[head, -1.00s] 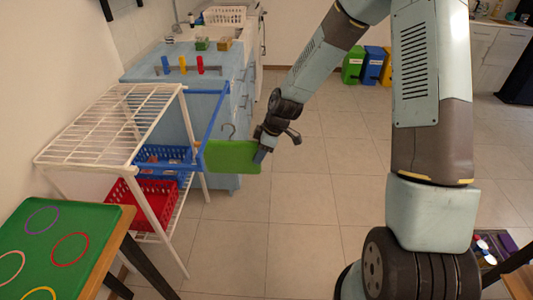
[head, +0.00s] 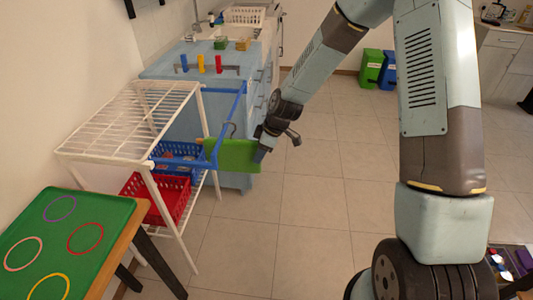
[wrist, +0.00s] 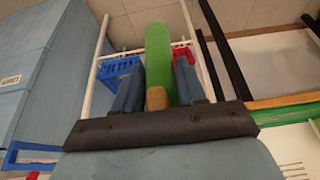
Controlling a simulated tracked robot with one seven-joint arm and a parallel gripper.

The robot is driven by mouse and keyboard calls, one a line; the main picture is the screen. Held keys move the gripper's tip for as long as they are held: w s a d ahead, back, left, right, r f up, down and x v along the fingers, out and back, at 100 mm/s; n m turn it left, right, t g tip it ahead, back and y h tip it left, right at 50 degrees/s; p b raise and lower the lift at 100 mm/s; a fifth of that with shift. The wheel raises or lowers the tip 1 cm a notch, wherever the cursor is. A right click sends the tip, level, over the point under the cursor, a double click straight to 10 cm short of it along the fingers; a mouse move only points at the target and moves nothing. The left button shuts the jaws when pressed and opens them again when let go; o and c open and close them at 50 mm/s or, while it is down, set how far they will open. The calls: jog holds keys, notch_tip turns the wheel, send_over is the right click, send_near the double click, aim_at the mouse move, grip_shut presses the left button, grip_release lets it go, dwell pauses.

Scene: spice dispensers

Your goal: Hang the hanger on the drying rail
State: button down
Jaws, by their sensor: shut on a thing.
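The hanger is a green panel (head: 238,156) with a thin grey hook (head: 233,128) on top. My gripper (head: 262,152) is shut on its right edge. In the wrist view the green piece (wrist: 158,50) stands between the two blue fingers of my gripper (wrist: 158,68). The drying rail (head: 239,106) is a blue frame sticking out from the white wire rack.
The white rack (head: 130,115) holds a blue basket (head: 178,152) and a red basket (head: 170,198). A green-topped table (head: 60,235) with coloured rings stands at front left. A blue counter (head: 175,60) with spice dispensers is behind.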

jog(key=shift+a, duration=0.7)
jog(key=shift+x, duration=1.35)
jog(key=shift+d+f, duration=0.1)
jog(key=c, duration=0.6)
grip_release()
jog(key=shift+o, duration=0.2)
